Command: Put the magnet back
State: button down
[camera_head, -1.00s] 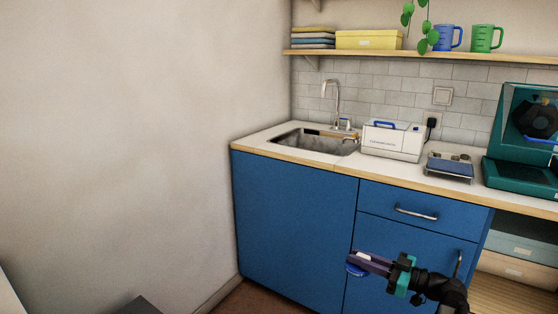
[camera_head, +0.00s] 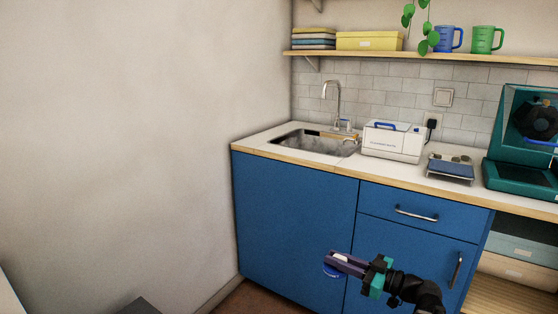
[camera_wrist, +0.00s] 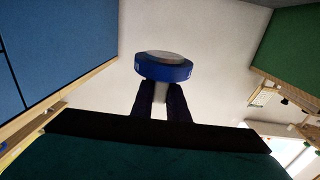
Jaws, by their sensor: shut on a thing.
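A blue round disc, which looks like the magnet (camera_head: 331,271), is at the tip of my gripper (camera_head: 341,260). In the wrist view the magnet (camera_wrist: 165,70) has a blue rim with small light marks and a greyish face. A pale part of it sits between my two dark fingers (camera_wrist: 161,92), which are shut on it. My gripper is held in the air in front of the blue cabinet doors, below counter height, pointing left. I cannot make out a clear resting place for the magnet.
The blue cabinet (camera_head: 290,215) carries a counter with a sink (camera_head: 312,145), a white box (camera_head: 392,142), a small scale-like device (camera_head: 450,171) and a teal machine (camera_head: 520,177). A bare wall (camera_head: 120,130) stands left. A green panel (camera_wrist: 297,48) shows right in the wrist view.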

aim_at(339, 256)
notch_tip(339, 256, up, 14)
jog(key=p, duration=2)
jog(key=shift+f, duration=0.25)
jog(key=shift+d, duration=0.1)
dwell(0.8)
